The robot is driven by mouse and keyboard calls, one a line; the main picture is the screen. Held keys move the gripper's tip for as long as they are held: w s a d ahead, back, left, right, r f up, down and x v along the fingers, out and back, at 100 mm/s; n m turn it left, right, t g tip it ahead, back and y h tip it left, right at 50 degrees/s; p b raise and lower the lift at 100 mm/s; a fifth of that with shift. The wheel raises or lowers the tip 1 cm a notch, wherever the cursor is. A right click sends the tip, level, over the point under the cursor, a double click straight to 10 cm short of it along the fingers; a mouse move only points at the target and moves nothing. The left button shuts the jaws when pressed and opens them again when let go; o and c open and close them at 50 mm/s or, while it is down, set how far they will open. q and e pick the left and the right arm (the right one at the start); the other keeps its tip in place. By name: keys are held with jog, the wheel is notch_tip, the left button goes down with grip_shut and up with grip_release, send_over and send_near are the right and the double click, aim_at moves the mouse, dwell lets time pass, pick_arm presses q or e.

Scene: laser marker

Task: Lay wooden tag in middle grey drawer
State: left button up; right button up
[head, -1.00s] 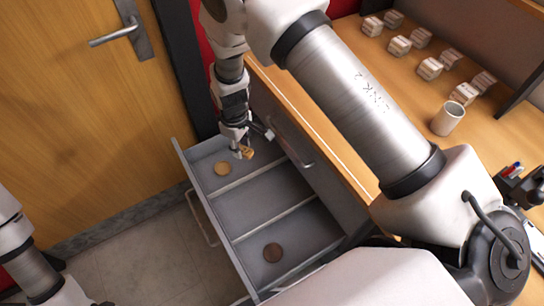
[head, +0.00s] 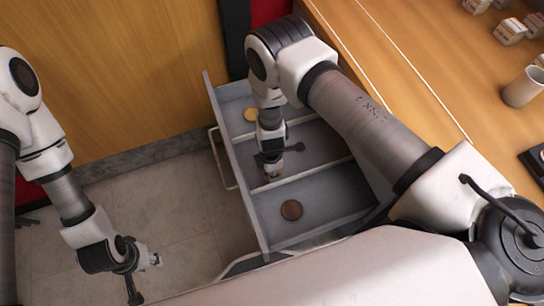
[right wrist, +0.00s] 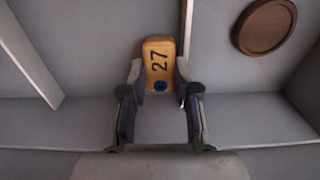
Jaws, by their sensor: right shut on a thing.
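The wooden tag (right wrist: 160,66) is light wood with a black 27 and a blue spot at its near end. My right gripper (right wrist: 160,84) is shut on it. In the head view my right gripper (head: 272,174) is inside the open grey drawer (head: 238,168), low over the middle compartment (head: 318,143). The right wrist view shows the tag between the two dividers, close to the one on its right. I cannot tell whether it touches the drawer floor. My left gripper (head: 153,260) hangs over the floor left of the drawer; its jaw opening is unclear.
A light wooden disc (head: 250,114) lies in the far compartment. A dark brown disc (head: 291,210) lies in the near compartment and shows in the right wrist view (right wrist: 265,26). A wooden desk with a white cup (head: 523,87) and small blocks (head: 510,31) stands at right.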

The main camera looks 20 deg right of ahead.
jog(key=w+b, duration=0.2)
jog(key=b, duration=0.1)
jog(key=w+d+f+b, duration=0.1)
jog(key=w+b, duration=0.1)
jog(key=b, duration=0.1)
jog(key=w+b, duration=0.2)
jog(key=b, duration=0.2)
jog(key=shift+w+d+f, duration=0.15)
jog(key=shift+f, duration=0.15)
jog(key=shift+w+r+b, duration=0.25)
jog(key=shift+w+b, duration=0.05)
jog(key=shift+b, duration=0.05)
jog(key=shift+w+d+b, duration=0.1)
jog(key=shift+w+b, duration=0.1)
jog(key=shift+b, duration=0.15)
jog(key=f+b, duration=0.2)
jog(key=b, duration=0.1)
jog(key=f+b, duration=0.1)
jog(key=b, duration=0.1)
jog(key=shift+w+d+f, duration=0.1)
jog(key=shift+w+f, duration=0.15)
jog(key=shift+r, duration=0.25)
jog(key=shift+c, duration=0.2)
jog(key=shift+f, duration=0.2)
jog(key=o, duration=0.9)
jog(key=shift+r, duration=0.1)
